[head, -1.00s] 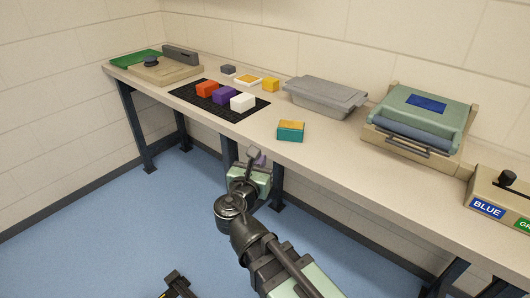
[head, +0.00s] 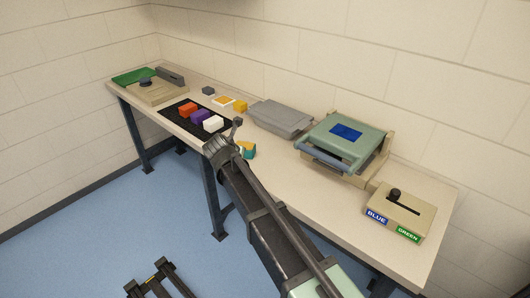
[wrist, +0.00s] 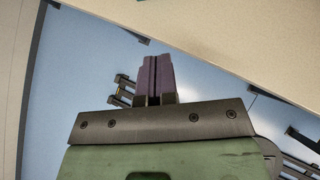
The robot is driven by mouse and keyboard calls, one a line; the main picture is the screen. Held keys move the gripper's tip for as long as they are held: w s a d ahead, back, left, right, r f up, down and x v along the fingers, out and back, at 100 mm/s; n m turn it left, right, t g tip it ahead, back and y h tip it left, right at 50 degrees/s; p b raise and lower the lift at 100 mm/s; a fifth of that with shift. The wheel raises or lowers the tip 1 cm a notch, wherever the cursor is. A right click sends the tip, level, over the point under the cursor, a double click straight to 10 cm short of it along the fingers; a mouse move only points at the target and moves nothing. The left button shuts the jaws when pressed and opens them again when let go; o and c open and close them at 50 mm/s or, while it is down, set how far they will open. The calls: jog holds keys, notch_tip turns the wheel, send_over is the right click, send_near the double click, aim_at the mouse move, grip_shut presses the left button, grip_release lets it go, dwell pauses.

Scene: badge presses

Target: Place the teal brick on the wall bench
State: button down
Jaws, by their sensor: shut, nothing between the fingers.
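The teal brick (head: 249,152), with a yellow-orange patch on top, sits on the wall bench (head: 285,162) near its front edge. My arm partly covers it in the head view. A sliver of teal also shows at the top edge of the wrist view (wrist: 140,1). My gripper (wrist: 154,60) has its two purple fingers shut together with nothing between them. In the wrist view the fingers show against the blue floor, beside the bench edge, apart from the teal brick.
A black mat (head: 180,113) holds orange, purple and white bricks. Behind it are grey and yellow blocks and a white-and-orange piece. A grey lidded tray (head: 281,117), a green press (head: 345,140) and a BLUE/GREEN switch box (head: 401,208) stand to the right. Bare bench lies around the brick.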

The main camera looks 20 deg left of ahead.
aim_at(241, 144)
jog(key=shift+n, duration=0.3)
jog(key=b+x, duration=0.2)
jog(key=x, duration=0.2)
jog(key=b+x, duration=0.3)
jog(key=a+b+x, duration=0.1)
jog(key=b+x, duration=0.2)
jog(key=x, duration=0.1)
jog(key=shift+s+a+f, duration=0.1)
jog(key=shift+f, duration=0.35)
jog(key=w, duration=0.1)
jog(key=w+r+p, duration=0.1)
jog(key=w, duration=0.1)
jog(key=shift+a+r, duration=0.1)
jog(key=shift+a, duration=0.05)
jog(key=shift+w, duration=0.3)
jog(key=w, duration=0.4)
jog(key=shift+w+a, duration=0.25)
jog(key=shift+a, duration=0.05)
